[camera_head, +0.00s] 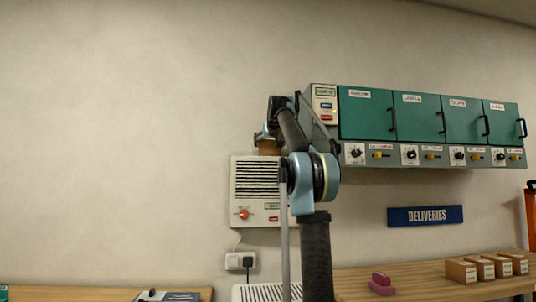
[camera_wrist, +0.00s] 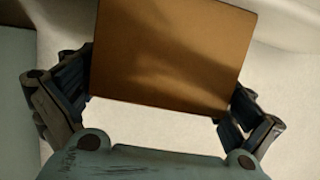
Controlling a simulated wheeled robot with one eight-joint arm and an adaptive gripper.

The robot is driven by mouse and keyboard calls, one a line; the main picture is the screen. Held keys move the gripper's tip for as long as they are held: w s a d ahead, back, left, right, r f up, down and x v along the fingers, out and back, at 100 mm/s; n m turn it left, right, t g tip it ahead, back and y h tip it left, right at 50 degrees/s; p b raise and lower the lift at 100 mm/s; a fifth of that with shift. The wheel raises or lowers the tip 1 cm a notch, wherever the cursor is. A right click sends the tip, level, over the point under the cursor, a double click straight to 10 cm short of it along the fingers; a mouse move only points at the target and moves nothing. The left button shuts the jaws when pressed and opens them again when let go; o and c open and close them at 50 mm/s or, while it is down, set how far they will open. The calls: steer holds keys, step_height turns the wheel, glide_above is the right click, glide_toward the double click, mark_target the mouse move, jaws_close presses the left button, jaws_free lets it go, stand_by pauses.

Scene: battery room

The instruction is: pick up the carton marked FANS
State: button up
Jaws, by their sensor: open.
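A plain brown carton face (camera_wrist: 170,50) fills the upper middle of the wrist view, between the two fingers of my gripper (camera_wrist: 158,95). The fingers are wide apart, one at each side of the carton; I cannot tell whether they touch it. No marking shows on this face, so I cannot tell whether it is the FANS carton. In the head view my gripper (camera_head: 262,137) is raised in front of the wall, with a small brown patch of the carton (camera_head: 268,147) just below it. My arm hides part of this area.
Several small brown cartons (camera_head: 461,271) stand on the right bench (camera_head: 415,285) below a blue DELIVERIES sign (camera_head: 425,216); their labels are unreadable. A pink object (camera_head: 381,284) lies left of them. Green wall cabinets (camera_head: 420,115) and a vented wall unit (camera_head: 255,185) are close behind my arm.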

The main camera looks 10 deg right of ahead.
steer(key=shift+c, duration=0.6)
steer(key=c, duration=0.9)
steer(key=shift+r, duration=0.1)
steer(key=shift+c, duration=0.2)
steer(key=shift+s+r, duration=0.2)
steer(key=shift+r, duration=0.25)
steer(key=shift+w+r, duration=0.1)
steer(key=shift+r, duration=2.75)
steer(key=shift+s+r, duration=0.15)
steer(key=shift+s, duration=0.05)
